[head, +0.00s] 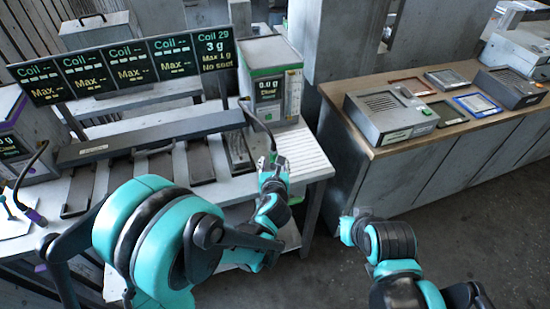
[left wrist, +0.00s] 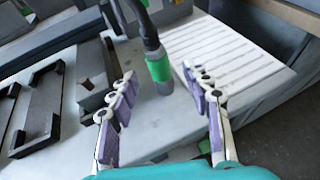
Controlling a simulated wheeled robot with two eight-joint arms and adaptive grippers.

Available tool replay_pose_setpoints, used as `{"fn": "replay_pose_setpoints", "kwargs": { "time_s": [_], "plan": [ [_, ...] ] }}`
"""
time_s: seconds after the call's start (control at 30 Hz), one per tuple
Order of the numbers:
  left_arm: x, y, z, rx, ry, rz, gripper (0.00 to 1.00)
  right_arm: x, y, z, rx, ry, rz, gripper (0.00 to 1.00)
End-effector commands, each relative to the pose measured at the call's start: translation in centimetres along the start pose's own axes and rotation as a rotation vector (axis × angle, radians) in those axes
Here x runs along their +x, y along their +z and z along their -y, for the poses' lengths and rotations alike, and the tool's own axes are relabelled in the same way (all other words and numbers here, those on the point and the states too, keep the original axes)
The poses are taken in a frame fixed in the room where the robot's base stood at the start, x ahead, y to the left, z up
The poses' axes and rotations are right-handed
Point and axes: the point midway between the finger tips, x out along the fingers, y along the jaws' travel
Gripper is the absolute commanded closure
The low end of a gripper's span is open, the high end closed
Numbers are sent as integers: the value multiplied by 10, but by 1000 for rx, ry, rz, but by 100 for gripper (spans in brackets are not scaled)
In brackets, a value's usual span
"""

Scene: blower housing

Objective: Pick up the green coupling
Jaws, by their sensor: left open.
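The green coupling (left wrist: 158,70) sits at the end of a black hose, with a dark tip below the green band. In the left wrist view it shows between the two purple-padded fingers of my left gripper (left wrist: 160,76), apart from both. The left gripper is open. In the head view my left gripper (head: 274,168) is over the right end of the bench, at the hose's end. The coupling is mostly hidden there. My right gripper (head: 350,226) hangs over the floor, right of the bench, and its fingers are too unclear to read.
The hose comes from a green-trimmed box with a display (head: 272,85). A ribbed white pad (head: 302,152) lies right of the coupling. Dark trays (head: 200,160) line the bench (head: 232,188) to the left. A wooden-topped counter (head: 385,158) stands right, with open floor before it.

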Motion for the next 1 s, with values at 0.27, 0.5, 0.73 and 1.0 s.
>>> {"fn": "replay_pose_setpoints", "kwargs": {
  "time_s": [0.27, 0.5, 0.73, 1.0],
  "plan": [
    [35, -2, -1, -3, 2, 0, 51, 14, 10, 0, 0, 0, 0, 100],
    [53, 0, -1, -2, -1, -2, 51, 16, 11, 0, 0, 0, 0, 100],
    [53, 0, 0, -3, -1, -2, 80, 16, 11, 0, 0, 0, 0, 100],
    [52, 0, 0, -3, -1, -2, 100, 16, 11, 0, 0, 0, 0, 100]
  ]
}}
